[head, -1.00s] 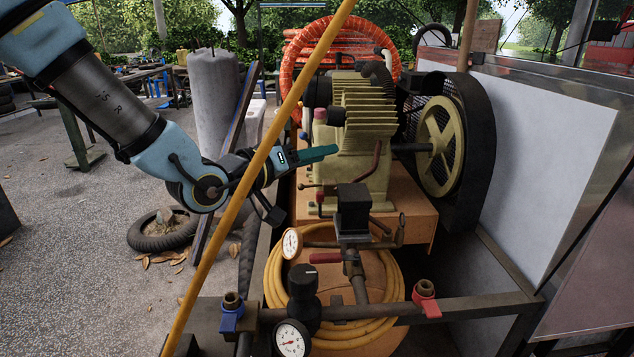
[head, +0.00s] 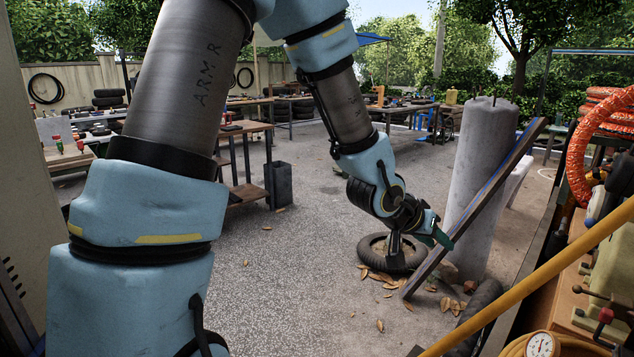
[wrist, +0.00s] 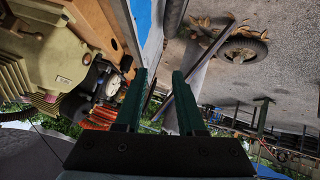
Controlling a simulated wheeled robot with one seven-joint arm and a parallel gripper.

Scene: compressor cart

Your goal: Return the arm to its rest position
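My gripper (head: 441,238) has green fingers and shows small in the head view, in front of the leaning plank (head: 480,205). In the wrist view my gripper (wrist: 160,76) shows two green fingers spread apart with a clear gap between them. Nothing is held in the gap. The compressor (wrist: 40,62) lies to the left of the fingers in the wrist view, apart from them.
A grey cylinder (head: 484,150) stands behind the plank. A tyre (head: 393,262) and scattered leaves lie on the ground near my gripper. A yellow pole (head: 540,278) and orange hose (head: 588,150) are at the right. Open gravel (head: 300,240) spreads across the middle.

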